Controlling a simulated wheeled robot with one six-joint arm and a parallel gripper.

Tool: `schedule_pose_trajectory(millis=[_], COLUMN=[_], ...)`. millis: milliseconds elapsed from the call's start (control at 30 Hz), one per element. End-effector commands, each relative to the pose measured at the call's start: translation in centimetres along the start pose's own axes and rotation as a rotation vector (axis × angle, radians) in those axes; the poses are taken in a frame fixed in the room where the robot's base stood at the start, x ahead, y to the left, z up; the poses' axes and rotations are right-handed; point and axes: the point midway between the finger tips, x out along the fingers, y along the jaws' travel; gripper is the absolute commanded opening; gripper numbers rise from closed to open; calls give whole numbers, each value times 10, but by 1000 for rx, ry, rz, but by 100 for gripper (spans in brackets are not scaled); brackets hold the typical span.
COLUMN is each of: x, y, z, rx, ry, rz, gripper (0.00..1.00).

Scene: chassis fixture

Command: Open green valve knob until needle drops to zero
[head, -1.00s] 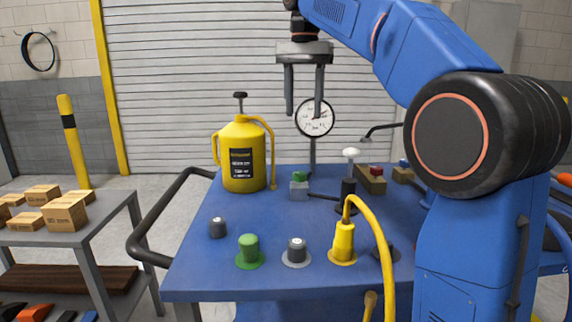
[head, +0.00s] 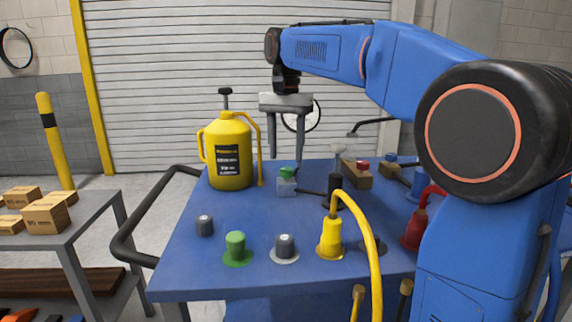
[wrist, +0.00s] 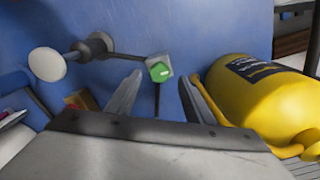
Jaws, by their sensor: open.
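The green valve knob (head: 286,173) sits on a small pale grey block on the blue bench top, right of the yellow pump can. In the wrist view the green knob (wrist: 159,71) shows between the two fingertips, with a pale mark on its top. My gripper (head: 286,162) is open, points down and is empty, with its fingertips close to the knob; I cannot tell whether they touch it. The round white gauge (head: 312,118) stands behind my gripper, partly hidden by it, and its needle cannot be read.
The yellow can (head: 230,160) stands close left of my gripper. A black valve with a white knob (head: 337,148) stands to the right, joined by a dark pipe. A green capped fitting (head: 236,246), grey fittings and a yellow hose (head: 372,250) are nearer the front edge.

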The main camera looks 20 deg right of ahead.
Motion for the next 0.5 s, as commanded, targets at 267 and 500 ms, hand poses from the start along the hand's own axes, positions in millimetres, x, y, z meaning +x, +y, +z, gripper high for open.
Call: schedule_pose_trajectory(millis=[267,500], x=[35,43], y=[0,0], z=[0,0], rx=[0,0], ry=[-1,-1], rz=[1,1], gripper=[48,48])
